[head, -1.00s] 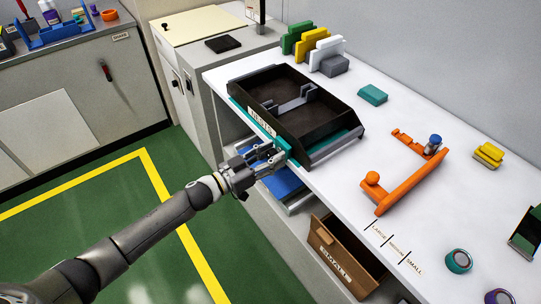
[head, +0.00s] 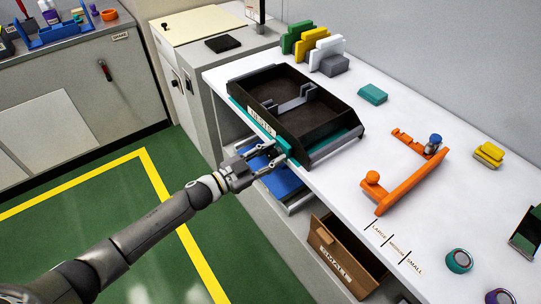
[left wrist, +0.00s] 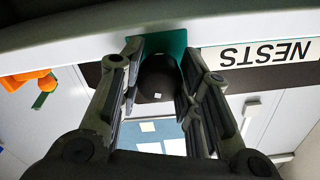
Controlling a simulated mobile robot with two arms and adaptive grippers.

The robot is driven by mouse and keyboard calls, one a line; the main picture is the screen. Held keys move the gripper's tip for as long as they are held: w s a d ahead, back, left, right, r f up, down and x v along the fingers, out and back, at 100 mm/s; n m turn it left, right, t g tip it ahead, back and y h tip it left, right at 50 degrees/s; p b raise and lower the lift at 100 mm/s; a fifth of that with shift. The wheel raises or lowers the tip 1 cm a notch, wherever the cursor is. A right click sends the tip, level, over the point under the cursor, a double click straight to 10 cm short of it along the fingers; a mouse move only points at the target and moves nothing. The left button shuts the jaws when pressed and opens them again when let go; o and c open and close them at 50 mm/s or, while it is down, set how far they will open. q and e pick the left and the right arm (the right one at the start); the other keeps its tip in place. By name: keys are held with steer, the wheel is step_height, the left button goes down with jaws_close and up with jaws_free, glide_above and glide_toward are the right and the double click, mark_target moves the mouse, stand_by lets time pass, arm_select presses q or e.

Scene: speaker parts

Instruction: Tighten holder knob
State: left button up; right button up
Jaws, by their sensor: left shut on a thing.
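A dark round knob (left wrist: 158,82) with a small white mark sits on a teal holder plate (left wrist: 172,43) beside the NESTS label (left wrist: 262,54) in the left wrist view. My left gripper (left wrist: 160,72) has one finger on each side of the knob and is shut on it. In the head view, my left gripper (head: 275,153) is at the teal block (head: 284,146) on the front edge of the bench, below the black tray (head: 268,84). The knob is hidden by the fingers there. My right gripper is out of view.
An orange bracket (head: 415,184) with a blue-topped part (head: 434,141) lies right of the tray on the white bench (head: 340,172). A blue drawer (head: 281,186) and a brown SMALL bin (head: 340,254) are under the front edge, close below my gripper.

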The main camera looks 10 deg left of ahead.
arm_select(q)
steer(key=m+b, duration=0.1)
steer(key=m, duration=0.5)
steer(key=shift+f, duration=0.15)
steer(key=m+b, duration=0.1)
steer(key=m, duration=0.3)
steer(key=shift+m+b, duration=0.7)
steer(key=shift+m, duration=1.2)
steer(key=o, duration=1)
steer(key=shift+s, duration=0.1)
